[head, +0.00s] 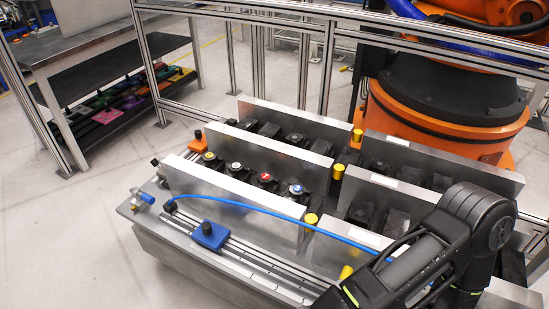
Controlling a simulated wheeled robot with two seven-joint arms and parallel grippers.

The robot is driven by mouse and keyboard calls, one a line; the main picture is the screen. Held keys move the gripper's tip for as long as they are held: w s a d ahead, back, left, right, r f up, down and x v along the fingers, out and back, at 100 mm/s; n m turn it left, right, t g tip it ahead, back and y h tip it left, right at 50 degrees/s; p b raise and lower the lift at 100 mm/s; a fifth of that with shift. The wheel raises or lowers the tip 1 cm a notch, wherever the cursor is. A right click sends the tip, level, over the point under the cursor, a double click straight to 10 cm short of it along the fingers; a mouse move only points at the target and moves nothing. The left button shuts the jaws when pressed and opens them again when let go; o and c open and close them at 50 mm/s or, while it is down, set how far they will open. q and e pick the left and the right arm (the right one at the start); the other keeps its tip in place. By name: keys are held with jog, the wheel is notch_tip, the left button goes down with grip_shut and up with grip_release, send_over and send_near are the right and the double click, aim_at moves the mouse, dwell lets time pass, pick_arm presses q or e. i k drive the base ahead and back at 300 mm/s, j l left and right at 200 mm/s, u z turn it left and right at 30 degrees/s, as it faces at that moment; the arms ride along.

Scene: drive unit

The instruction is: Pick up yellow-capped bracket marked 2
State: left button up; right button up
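A row of black brackets with coloured round caps sits in the front slot of the metal fixture (235,200). The leftmost bracket has a yellowish cap (209,156); its marking is too small to read. Beside it are a white-capped bracket (236,167), a red-capped one (265,178) and a blue-and-white-capped one (296,189). The front plate hides their lower parts. A black arm, apparently my right one, reaches in at the lower right; its gripper is not visible. My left gripper is not in view.
Upright metal plates separate the fixture's rows, with yellow knobs (311,220) between sections. A blue hose (250,208) crosses the front plate. A blue clamp (209,235) sits on the front rail. An orange robot base (440,120) and frame posts stand behind. Open floor lies left.

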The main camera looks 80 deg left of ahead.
aim_at(210, 160)
jog(key=u, duration=3.1)
